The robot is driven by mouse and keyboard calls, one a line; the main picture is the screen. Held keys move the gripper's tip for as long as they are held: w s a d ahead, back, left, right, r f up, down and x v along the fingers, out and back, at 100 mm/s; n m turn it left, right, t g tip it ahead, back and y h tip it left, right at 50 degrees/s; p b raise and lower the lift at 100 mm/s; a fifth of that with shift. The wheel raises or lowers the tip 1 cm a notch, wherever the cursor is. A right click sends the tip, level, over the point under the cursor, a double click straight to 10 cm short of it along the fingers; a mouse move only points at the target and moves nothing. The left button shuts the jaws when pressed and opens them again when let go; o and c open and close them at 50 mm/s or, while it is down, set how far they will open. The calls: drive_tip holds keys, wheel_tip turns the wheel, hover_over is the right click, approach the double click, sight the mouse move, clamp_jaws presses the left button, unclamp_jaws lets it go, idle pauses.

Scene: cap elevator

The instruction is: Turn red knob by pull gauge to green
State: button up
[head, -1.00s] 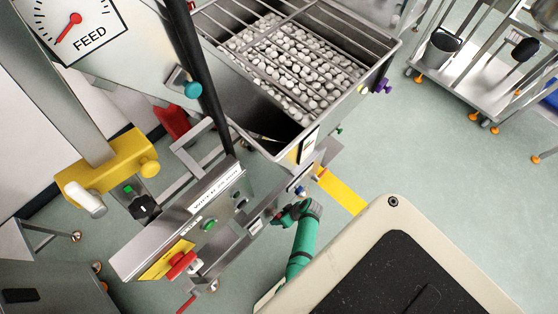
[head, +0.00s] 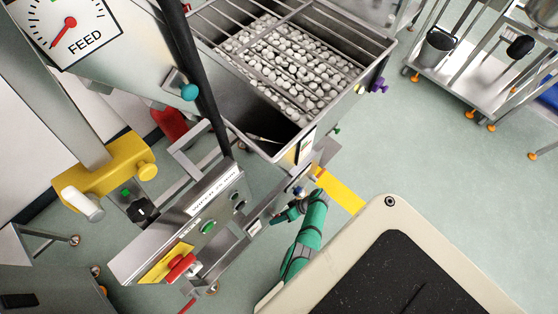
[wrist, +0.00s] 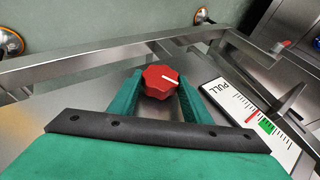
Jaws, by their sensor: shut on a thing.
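The red knob (wrist: 160,82) with a white pointer line sits between the two green fingers of my gripper (wrist: 157,92) in the wrist view. The fingers are shut on its sides. The pull gauge (wrist: 253,121) is a white strip marked PULL, right of the knob, with a red band and a green band. Its dark needle (wrist: 287,104) points at or close to the green band; the exact reading is hard to tell. In the head view my green arm (head: 304,235) reaches to the machine's lower side, and the knob is hidden there.
A steel rail (wrist: 90,66) runs behind the knob. In the head view, a control panel with a red emergency button (head: 180,268) is left of my arm. A hopper of white caps (head: 290,70) stands above it. A FEED dial (head: 65,32) is at upper left.

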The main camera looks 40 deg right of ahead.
drive_tip(key=o, duration=1.1)
drive_tip(key=shift+c, duration=0.2)
drive_tip(key=v, duration=1)
drive_tip(key=shift+s+d+r, duration=0.15)
drive_tip(key=shift+d+r, duration=0.1)
drive_tip(key=shift+d, duration=0.05)
